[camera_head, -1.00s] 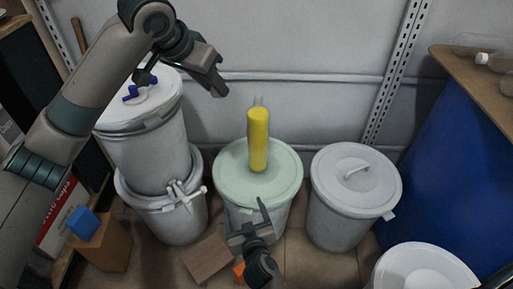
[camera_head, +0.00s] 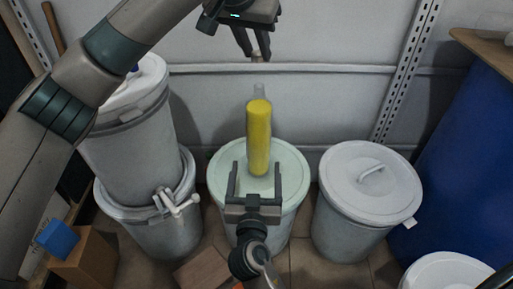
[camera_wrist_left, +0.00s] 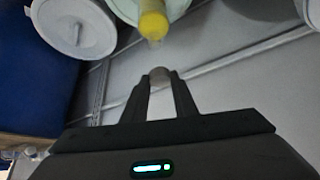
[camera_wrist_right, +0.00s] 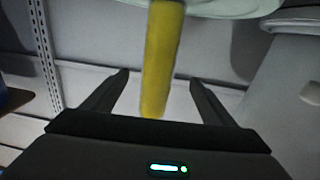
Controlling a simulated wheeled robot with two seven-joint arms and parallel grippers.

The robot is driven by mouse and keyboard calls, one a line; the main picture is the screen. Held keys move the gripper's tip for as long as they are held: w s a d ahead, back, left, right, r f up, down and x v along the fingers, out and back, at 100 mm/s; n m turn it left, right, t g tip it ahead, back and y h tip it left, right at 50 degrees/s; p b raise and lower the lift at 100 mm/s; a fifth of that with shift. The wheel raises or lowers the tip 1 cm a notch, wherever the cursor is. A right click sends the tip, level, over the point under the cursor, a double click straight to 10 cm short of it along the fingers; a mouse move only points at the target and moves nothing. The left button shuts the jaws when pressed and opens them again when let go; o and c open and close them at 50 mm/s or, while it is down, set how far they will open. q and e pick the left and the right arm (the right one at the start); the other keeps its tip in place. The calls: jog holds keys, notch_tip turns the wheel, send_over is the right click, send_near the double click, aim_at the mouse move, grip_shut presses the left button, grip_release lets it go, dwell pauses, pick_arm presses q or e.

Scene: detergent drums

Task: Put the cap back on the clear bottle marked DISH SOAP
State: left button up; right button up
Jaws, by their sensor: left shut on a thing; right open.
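The bottle (camera_head: 258,140) stands upright on a pale green drum lid. It is filled with yellow, has a clear top, and no marking is readable on it. It also shows in the left wrist view (camera_wrist_left: 153,24) and the right wrist view (camera_wrist_right: 162,60). My left gripper (camera_head: 256,52) is above the bottle, apart from it. It is shut on a small greyish round thing, which looks like the cap (camera_wrist_left: 160,76). My right gripper (camera_head: 255,180) is open and low in front of the bottle, its fingers to either side in the right wrist view, not closed on it.
The green-lidded drum (camera_head: 222,176) stands between stacked white drums (camera_head: 150,180) on the left and a white lidded drum (camera_head: 370,190) on the right. A blue barrel (camera_head: 470,150) is at far right. A blue block (camera_head: 58,239) sits on a wooden box at lower left. The wall is close behind.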

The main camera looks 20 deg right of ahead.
pick_arm(q)
jog(key=shift+d, duration=0.15)
pick_arm(e)
jog(key=shift+d+r, duration=0.1)
jog(key=shift+r, duration=0.1)
jog(key=shift+w, duration=0.1)
jog(key=shift+x, duration=5.95)
jog(key=shift+d, duration=0.1)
jog(key=c, duration=1.6)
pick_arm(q)
send_over(261, 85)
jog(key=s+a, duration=0.2)
jog(key=shift+d+f, duration=0.15)
jog(key=shift+f, duration=2.3)
pick_arm(e)
jog(key=shift+o, duration=0.2)
pick_arm(q)
jog(key=shift+f, duration=0.1)
jog(key=shift+f, duration=0.8)
